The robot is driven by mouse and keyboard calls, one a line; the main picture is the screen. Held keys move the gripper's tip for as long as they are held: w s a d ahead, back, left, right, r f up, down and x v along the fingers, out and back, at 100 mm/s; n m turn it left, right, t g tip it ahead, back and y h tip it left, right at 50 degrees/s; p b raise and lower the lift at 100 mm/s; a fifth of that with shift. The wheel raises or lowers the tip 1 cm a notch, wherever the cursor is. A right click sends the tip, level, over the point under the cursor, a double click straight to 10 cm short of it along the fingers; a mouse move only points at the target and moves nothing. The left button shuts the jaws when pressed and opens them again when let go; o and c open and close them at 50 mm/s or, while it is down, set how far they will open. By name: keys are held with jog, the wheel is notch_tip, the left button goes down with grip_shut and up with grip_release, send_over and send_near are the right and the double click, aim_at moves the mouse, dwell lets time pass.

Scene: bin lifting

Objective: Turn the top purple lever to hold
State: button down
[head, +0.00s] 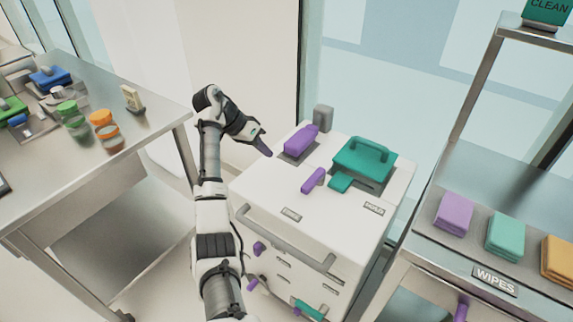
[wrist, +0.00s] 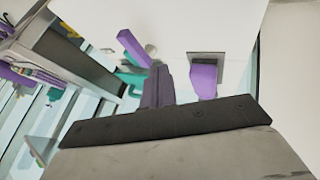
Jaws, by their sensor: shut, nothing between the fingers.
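The top purple lever (head: 313,180) lies on the top of the white cabinet (head: 262,190), slanting across it near the middle. In the wrist view a long purple bar (wrist: 133,47), which looks like this lever, shows beyond the fingers. My gripper (head: 265,150) is shut and empty, above the cabinet's back left part, to the left of the lever and apart from it. Its fingers (wrist: 157,86) point towards the cabinet in the wrist view. A small label (head: 291,214) lies in front of the lever; its words are too small to read.
A purple block (head: 300,138) on a grey plate stands behind the lever, close to my gripper. A teal handled lid (head: 365,160) and teal lever (head: 340,182) are to the right. Steel tables stand left (head: 150,130) and right (head: 400,240).

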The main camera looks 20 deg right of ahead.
aim_at(313, 184)
jog(key=shift+s+d, duration=0.1)
jog(key=shift+s, duration=0.05)
jog(key=p+x, duration=0.1)
jog(key=x, duration=0.8)
jog(key=shift+s+d+f, duration=0.25)
jog(key=shift+f, duration=0.05)
jog(key=shift+s+d+p, duration=0.9)
jog(key=shift+s+d, duration=0.1)
jog(key=shift+s, duration=0.25)
jog(key=shift+s+d+f, duration=0.1)
jog(key=shift+s+d, duration=0.15)
